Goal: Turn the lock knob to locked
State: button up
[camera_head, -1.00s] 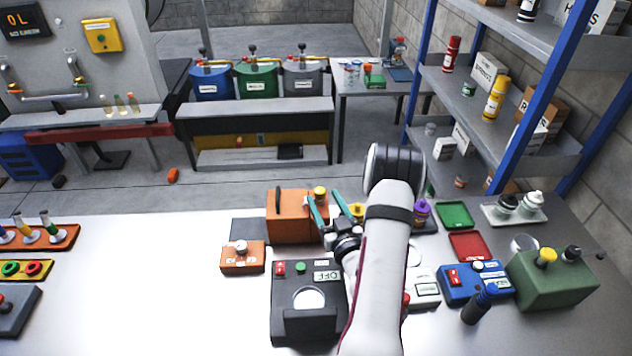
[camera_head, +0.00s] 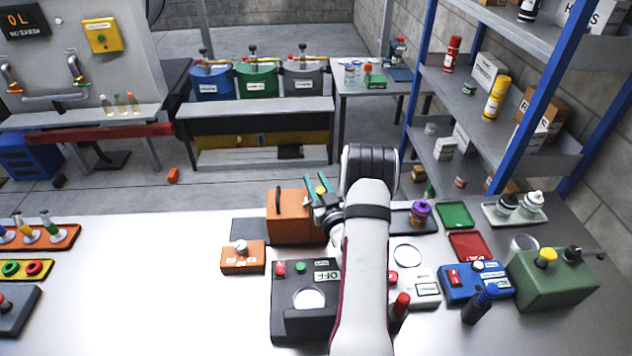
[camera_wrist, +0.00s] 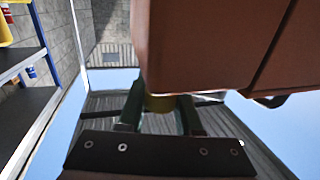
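An orange cabinet (camera_head: 287,222) with a dark handle stands on the bench, left of my arm. A yellow knob (camera_head: 321,190) shows at its right end; I cannot read a lock mark or its setting. My gripper (camera_head: 320,196) has its two teal fingers at this knob, one on either side. In the wrist view, the cabinet (camera_wrist: 205,45) fills the upper right, and the yellow knob (camera_wrist: 160,103) sits between the fingertips (camera_wrist: 160,108). Whether the fingers press on it or leave a small gap is not clear. The cabinet partly hides the knob there.
A small orange box (camera_head: 243,259) with a pale knob stands left of my arm. A black device (camera_head: 305,325) marked OFF is in front. A purple-topped container (camera_head: 420,212), a blue box (camera_head: 475,283) and a green box (camera_head: 552,280) stand right. The bench's left middle is clear.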

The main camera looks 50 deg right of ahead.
grip_shut()
jog(key=shift+m+g+h, duration=0.3)
jog(key=shift+h, duration=0.1)
jog(key=m+g+h, duration=0.2)
jog(key=h, duration=0.1)
jog(key=shift+s+d, duration=0.2)
jog(key=shift+d, duration=0.05)
jog(key=shift+s+d+m+g+h, duration=0.2)
jog(key=shift+m+g+h, duration=0.5)
jog(key=shift+m+g, duration=0.25)
jog(key=shift+s+d+m+g+h, duration=0.1)
jog(key=shift+s+m+g+h, duration=0.1)
jog(key=shift+m+g+h, duration=0.7)
jog(key=shift+g, duration=0.25)
jog(key=o, duration=0.7)
grip_release()
jog(key=shift+o, duration=0.2)
